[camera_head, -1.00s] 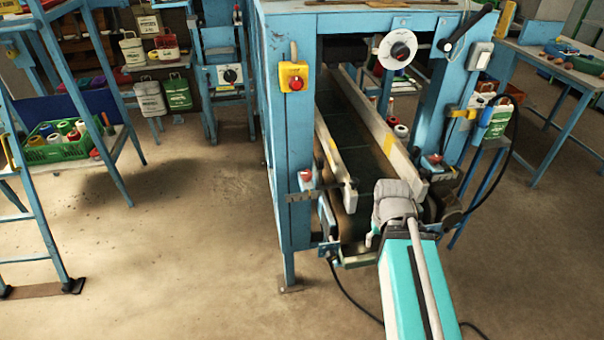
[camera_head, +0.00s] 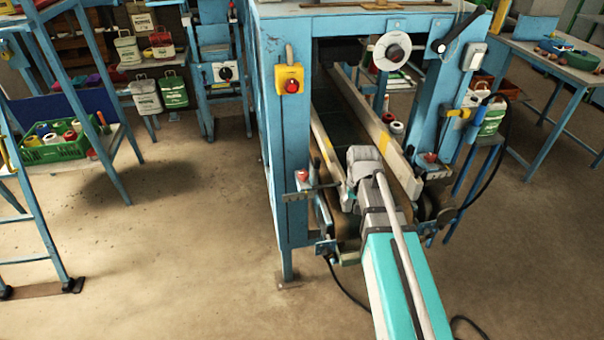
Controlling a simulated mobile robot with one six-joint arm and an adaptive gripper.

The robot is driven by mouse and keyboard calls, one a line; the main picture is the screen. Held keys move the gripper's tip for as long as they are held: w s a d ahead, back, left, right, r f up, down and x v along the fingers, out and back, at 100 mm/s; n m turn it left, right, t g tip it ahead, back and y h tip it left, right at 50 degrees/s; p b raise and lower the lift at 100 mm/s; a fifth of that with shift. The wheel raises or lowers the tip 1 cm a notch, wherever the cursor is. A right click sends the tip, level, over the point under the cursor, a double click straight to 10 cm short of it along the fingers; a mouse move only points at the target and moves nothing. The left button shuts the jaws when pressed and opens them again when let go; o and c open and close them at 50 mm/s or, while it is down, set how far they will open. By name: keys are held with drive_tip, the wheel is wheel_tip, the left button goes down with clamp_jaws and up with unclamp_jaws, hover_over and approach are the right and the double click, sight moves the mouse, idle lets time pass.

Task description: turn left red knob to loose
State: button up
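The left red knob (camera_head: 303,175) sits on a dark bracket low on the left blue post of the conveyor frame. A second red knob (camera_head: 430,157) sits on the right post. My gripper (camera_head: 347,197) is over the near end of the conveyor, to the right of the left red knob and apart from it. Its fingers are small and partly merged with the grey wrist and the rail, so I cannot tell whether they are open or shut. The knob's tightness cannot be read.
Pale guide rails (camera_head: 376,130) flank the dark belt (camera_head: 340,118). A yellow box with a red button (camera_head: 291,83) is on the left post. A white dial (camera_head: 392,52) hangs above. A green crate of spools (camera_head: 55,145) stands far left. The floor left of the machine is clear.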

wheel_tip(320, 180, up, 5)
drive_tip(key=p, duration=0.4)
hover_over(303, 177)
drive_tip(key=shift+a+f, duration=0.1)
drive_tip(key=shift+f, duration=0.15)
drive_tip(key=shift+f+b, duration=3.6)
drive_tip(key=shift+b, duration=0.15)
